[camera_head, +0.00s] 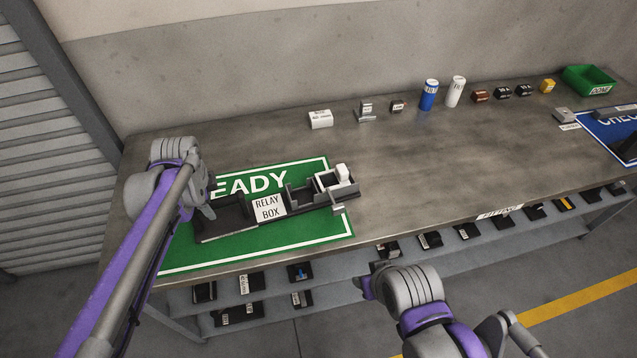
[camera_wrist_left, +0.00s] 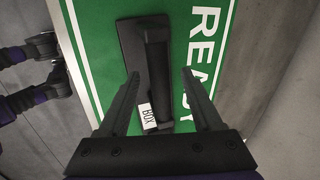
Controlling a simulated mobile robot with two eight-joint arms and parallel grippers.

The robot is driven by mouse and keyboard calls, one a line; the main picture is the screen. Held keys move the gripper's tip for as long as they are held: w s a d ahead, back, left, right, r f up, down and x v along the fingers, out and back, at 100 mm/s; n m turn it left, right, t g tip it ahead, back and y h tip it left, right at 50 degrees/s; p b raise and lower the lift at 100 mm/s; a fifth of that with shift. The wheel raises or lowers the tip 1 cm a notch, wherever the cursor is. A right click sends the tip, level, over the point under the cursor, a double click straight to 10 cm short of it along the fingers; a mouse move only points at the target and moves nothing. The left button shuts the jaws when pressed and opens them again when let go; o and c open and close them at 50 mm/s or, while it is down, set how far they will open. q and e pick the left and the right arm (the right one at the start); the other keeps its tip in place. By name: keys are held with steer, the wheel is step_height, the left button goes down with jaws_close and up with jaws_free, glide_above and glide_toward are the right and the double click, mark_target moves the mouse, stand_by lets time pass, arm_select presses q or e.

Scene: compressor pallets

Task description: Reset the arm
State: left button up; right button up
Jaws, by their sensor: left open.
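My left gripper (camera_head: 207,206) hangs over the left part of the green READY mat (camera_head: 312,238), near the left end of the relay box fixture. In the left wrist view its two fingers (camera_wrist_left: 163,95) are spread apart with nothing held between them. The dark relay box fixture (camera_head: 232,222) lies on the mat, with a white RELAY BOX label (camera_head: 268,206). A pale open box with a white block (camera_head: 343,174) sits at its right end. The fixture's dark body (camera_wrist_left: 157,75) also shows beyond the fingers. My right arm is at the lower right; its jaws are not clear.
Along the table's back stand a white labelled box (camera_head: 320,119), a blue can (camera_head: 429,95), a white can (camera_head: 455,92), several small parts and a green bin (camera_head: 588,80). A blue mat (camera_head: 612,125) lies at right. The middle tabletop is clear.

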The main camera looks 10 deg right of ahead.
arm_select(q)
steer(key=v, duration=0.6)
steer(key=s+a+f+n+t+p, duration=0.1)
steer(key=s+a+f+n+p, duration=0.1)
steer(key=s+n, duration=0.6)
steer(key=s+a+f+n+t+p, duration=0.1)
steer(key=s+f+n+p, duration=0.1)
steer(key=s+n, duration=0.6)
steer(key=s, duration=0.6)
steer(key=shift+s+a+f+n, duration=0.25)
steer(key=shift+s+a+n, duration=0.1)
steer(key=shift+n, duration=0.05)
steer(key=shift+r, duration=0.2)
